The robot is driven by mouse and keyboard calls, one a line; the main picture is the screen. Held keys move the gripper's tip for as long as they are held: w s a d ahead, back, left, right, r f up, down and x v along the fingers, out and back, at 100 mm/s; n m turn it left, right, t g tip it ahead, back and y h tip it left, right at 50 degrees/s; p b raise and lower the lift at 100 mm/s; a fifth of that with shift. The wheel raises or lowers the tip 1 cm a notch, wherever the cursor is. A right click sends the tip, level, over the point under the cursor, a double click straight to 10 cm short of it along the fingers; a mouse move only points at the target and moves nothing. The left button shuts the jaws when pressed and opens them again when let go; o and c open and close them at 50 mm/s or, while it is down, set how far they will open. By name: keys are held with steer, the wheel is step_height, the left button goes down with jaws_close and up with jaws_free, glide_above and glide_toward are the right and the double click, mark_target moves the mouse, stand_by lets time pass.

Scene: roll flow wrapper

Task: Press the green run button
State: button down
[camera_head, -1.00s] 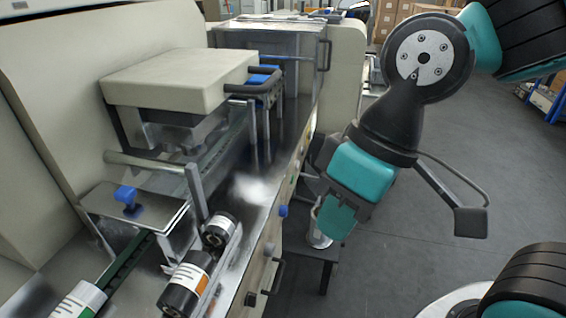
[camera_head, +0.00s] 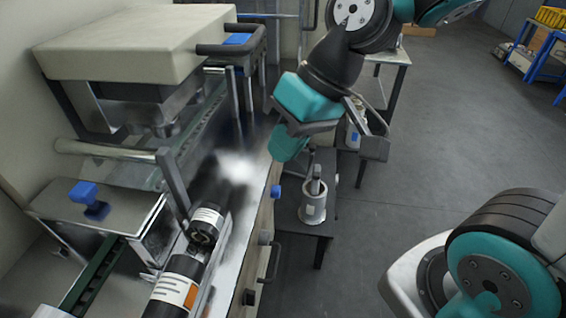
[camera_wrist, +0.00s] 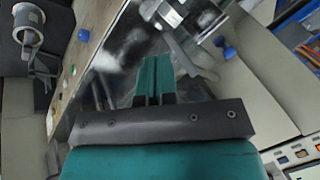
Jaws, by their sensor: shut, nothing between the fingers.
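My gripper (camera_head: 290,146) is shut and empty, pointing down beside the front edge of the wrapper machine in the head view. In the wrist view its teal fingers (camera_wrist: 155,68) lie together over the shiny machine top. A small green button (camera_wrist: 59,84) shows on the machine's beige front panel, left of the fingers in the wrist view. A small red button (camera_wrist: 74,70) is close by it. The fingers are apart from both. In the head view my gripper and the panel's angle hide the green button.
A blue knob (camera_head: 277,192) and a black handle (camera_head: 271,262) stick out from the front panel. Dark rolls (camera_head: 206,222) lie on the machine top. A low dark stand (camera_head: 322,225) with a metal container (camera_head: 312,205) stands beside the panel. Floor to the right is open.

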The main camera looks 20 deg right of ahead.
steer(key=w+d+f+m+t+y+b, duration=0.1)
steer(key=w+d+f+m+t+b, duration=0.1)
steer(key=w+d+f+m+b, duration=0.45)
steer(key=w+d+f+m+t+b, duration=0.2)
steer(key=w+d+f+t, duration=0.1)
steer(key=w+f, duration=0.75)
steer(key=w+d+f+m+t+h+b, duration=0.1)
steer(key=w+d+f+m+t+b, duration=0.1)
steer(key=d+f, duration=0.5)
steer(key=w+d+f+m+t+h+b, duration=0.1)
steer(key=w+d+f+m+t+b, duration=0.1)
steer(key=w+d+f+m+b, duration=0.2)
steer(key=d+f+m, duration=0.2)
steer(key=d+f, duration=0.1)
steer(key=d, duration=0.1)
steer(key=shift+w+d+t+b, duration=0.15)
steer(key=shift+w+t+b, duration=0.15)
steer(key=shift+w+b, duration=0.05)
steer(key=w+a+p, duration=0.1)
steer(key=w+a, duration=0.4)
steer(key=a, duration=0.2)
steer(key=shift+a+p, duration=0.15)
steer(key=shift+p, duration=0.2)
steer(key=shift+a, duration=0.15)
steer(key=shift+w+a, duration=0.2)
steer(key=shift+a, duration=0.05)
